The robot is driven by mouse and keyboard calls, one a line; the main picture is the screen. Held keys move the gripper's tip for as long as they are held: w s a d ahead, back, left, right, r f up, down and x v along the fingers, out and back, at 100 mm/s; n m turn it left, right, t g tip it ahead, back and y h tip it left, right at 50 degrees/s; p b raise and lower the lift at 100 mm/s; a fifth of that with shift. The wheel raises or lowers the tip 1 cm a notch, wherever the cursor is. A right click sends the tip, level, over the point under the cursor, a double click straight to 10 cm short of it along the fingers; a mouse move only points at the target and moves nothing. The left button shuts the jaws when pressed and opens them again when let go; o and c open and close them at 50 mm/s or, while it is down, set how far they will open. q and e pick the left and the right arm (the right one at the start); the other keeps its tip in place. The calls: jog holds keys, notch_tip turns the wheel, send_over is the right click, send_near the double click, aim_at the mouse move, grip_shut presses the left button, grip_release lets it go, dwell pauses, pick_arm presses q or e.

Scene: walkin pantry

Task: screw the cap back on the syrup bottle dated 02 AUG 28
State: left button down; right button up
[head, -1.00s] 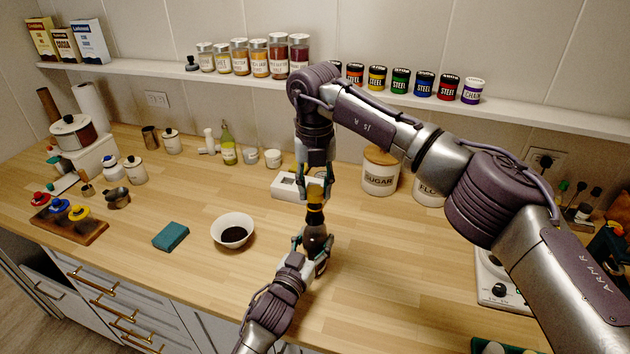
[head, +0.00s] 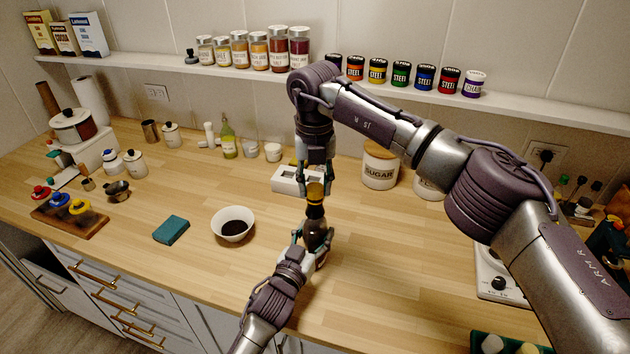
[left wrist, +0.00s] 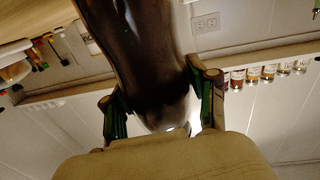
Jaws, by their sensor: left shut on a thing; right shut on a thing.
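The syrup bottle (head: 316,232) is dark brown with a yellow band at its neck and stands upright above the counter in the head view. No date can be read on it. My left gripper (head: 316,246) is shut around its body; the left wrist view also shows the dark bottle (left wrist: 150,60) between the fingers (left wrist: 160,105). The yellow cap (head: 315,191) is at the top of the bottle, in line with the neck. My right gripper (head: 315,186) points down from above and is shut on the cap. Whether the threads are engaged is hidden.
A white device (head: 290,181) and the sugar canister (head: 380,166) stand behind. The counter right of the bottle is clear up to a white appliance (head: 500,275).

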jog(key=shift+f, duration=0.2)
jog(key=m, duration=0.6)
jog(key=shift+m, duration=0.3)
jog(key=m, duration=1.2)
jog(key=shift+m, duration=0.4)
jog(key=m, duration=0.5)
jog(key=shift+a+f+m, duration=0.1)
jog(key=shift+m, duration=0.7)
jog(key=o, duration=0.7)
